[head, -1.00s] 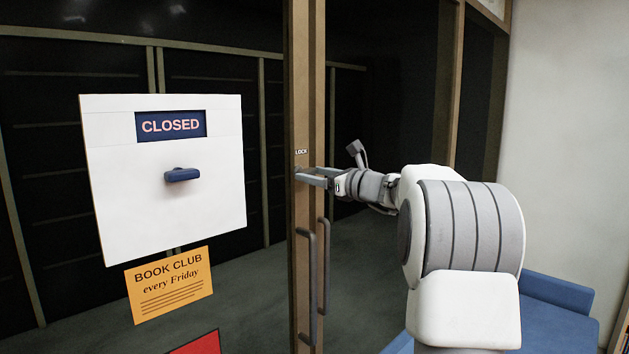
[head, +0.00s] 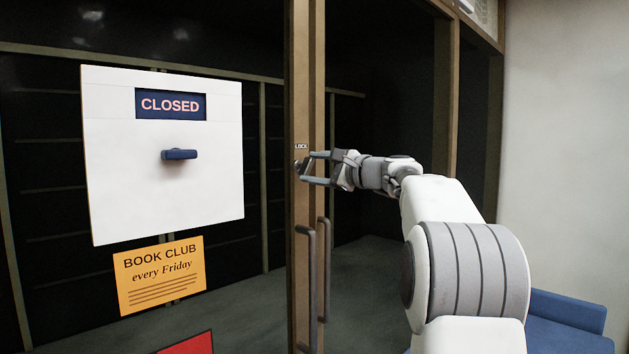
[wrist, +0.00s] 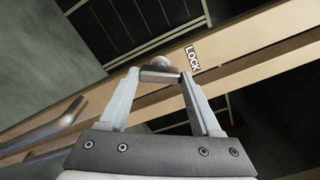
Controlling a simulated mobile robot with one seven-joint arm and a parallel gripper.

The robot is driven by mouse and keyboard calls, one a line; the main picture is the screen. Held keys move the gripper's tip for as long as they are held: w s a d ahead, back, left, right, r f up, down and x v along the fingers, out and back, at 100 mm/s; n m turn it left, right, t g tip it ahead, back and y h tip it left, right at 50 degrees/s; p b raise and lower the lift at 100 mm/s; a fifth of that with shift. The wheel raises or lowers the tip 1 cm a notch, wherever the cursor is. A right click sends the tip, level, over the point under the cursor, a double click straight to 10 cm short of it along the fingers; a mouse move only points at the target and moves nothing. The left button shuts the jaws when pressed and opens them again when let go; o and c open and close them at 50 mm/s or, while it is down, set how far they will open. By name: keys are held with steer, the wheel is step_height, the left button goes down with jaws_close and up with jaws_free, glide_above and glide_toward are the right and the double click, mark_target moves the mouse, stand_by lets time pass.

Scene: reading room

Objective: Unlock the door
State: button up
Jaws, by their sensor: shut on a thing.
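The door has a wooden stile (head: 304,215) with a small LOCK label (head: 301,147), which also shows in the wrist view (wrist: 192,59). Just below the label is a small metal lock turn (head: 299,168). In the wrist view, the lock turn (wrist: 160,75) is a short grey bar with a rounded knob behind it, lying at an angle to the stile. My gripper (head: 308,168) is shut on it, one fingertip at each end of the bar. Its fingers are one above the other in the head view. Whether the bolt is thrown cannot be seen.
Long vertical door handles (head: 306,285) stand below the lock, near my arm. A white panel (head: 165,195) with a CLOSED sign and blue knob is left of the stile, above an orange book club notice (head: 160,275). A blue seat (head: 567,325) is at lower right.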

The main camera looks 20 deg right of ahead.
steer(key=n+b, duration=0.3)
steer(key=n, duration=0.3)
steer(key=shift+f+b, duration=0.1)
steer(key=shift+b, duration=0.25)
stand_by(0.4)
steer(key=o, duration=1.4)
steer(key=b+v, duration=0.2)
steer(key=v, duration=1.5)
steer(key=shift+s+d+b, duration=0.1)
steer(key=shift+s+b, duration=0.1)
steer(key=shift+b, duration=0.1)
